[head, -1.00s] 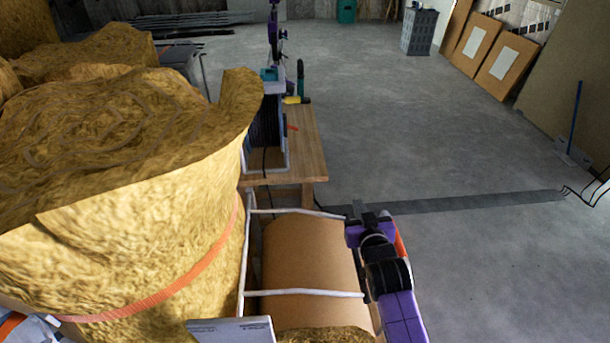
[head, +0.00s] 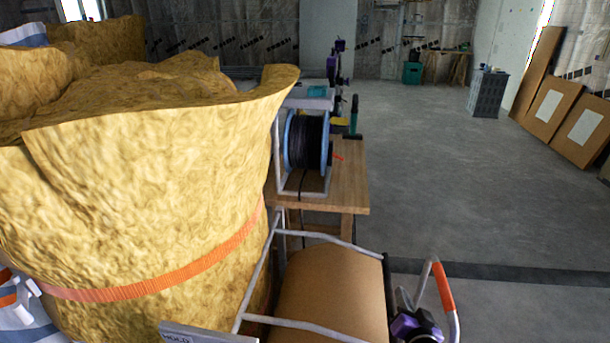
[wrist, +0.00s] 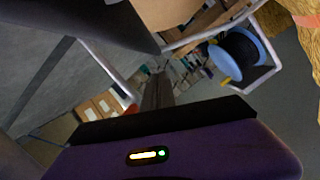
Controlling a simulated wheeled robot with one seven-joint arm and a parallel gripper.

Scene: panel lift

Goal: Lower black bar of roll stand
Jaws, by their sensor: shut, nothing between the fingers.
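The roll stand has a pale tubular frame (head: 325,235) around a wide brown paper roll (head: 330,290), low in the head view. A thin black bar (head: 387,285) runs along the roll's right side. An upright tube loop with an orange grip (head: 443,287) stands to its right. My gripper shows as purple and black parts at the bottom edge, just right of the black bar; its fingertips are not clear there. In the wrist view, my gripper (wrist: 157,92) has its fingers together and empty. A large dark surface (wrist: 80,20) fills the upper left; I cannot tell what it is.
A large yellow insulation roll with an orange strap (head: 160,285) crowds the left. A wooden table (head: 340,180) behind the stand holds a blue-rimmed cable reel (head: 307,140). Grey floor (head: 470,180) is open to the right. Brown panels (head: 550,115) lean at the far right.

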